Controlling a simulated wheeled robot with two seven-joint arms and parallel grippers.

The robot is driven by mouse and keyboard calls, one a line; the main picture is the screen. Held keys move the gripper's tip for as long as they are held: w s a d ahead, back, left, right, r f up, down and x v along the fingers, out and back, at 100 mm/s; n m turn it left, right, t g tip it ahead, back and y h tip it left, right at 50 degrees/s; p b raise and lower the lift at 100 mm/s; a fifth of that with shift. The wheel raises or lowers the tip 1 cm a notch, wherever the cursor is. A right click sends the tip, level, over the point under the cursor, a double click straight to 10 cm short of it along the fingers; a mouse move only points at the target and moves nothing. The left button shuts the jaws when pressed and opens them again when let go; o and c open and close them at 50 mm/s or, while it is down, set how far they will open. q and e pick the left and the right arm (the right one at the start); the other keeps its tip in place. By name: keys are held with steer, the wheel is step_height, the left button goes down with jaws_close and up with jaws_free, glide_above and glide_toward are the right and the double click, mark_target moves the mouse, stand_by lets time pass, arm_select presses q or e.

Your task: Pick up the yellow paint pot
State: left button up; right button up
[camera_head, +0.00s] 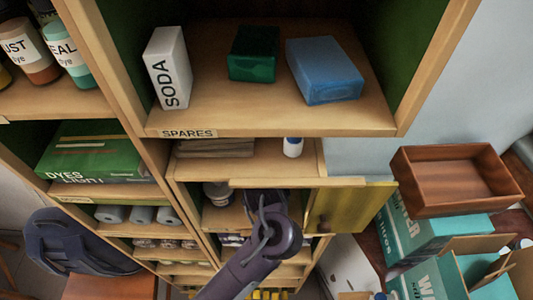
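I cannot make out a yellow paint pot for certain. Several small yellow things (265,294) show at the bottom of the shelving, too small to name. A yellow-green panel (350,207), like an open door, stands out at the right of a middle compartment. My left arm comes up from the bottom, left of centre. Its gripper (264,200) is in front of that compartment and covers part of it. I cannot tell whether its fingers are open or shut. A pale pot (218,193) with a dark lower part stands left of the gripper. My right gripper is not in view.
The upper shelf (290,120), labelled SPARES, holds a white SODA box (168,68), a green box (254,54) and a blue box (323,70). A white bottle (293,147) stands below. A wooden tray (452,180) rests on teal boxes (408,235) at right.

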arm_select(q)
steer(key=shift+c, duration=0.2)
steer(key=c, duration=1.2)
steer(key=shift+r, duration=0.15)
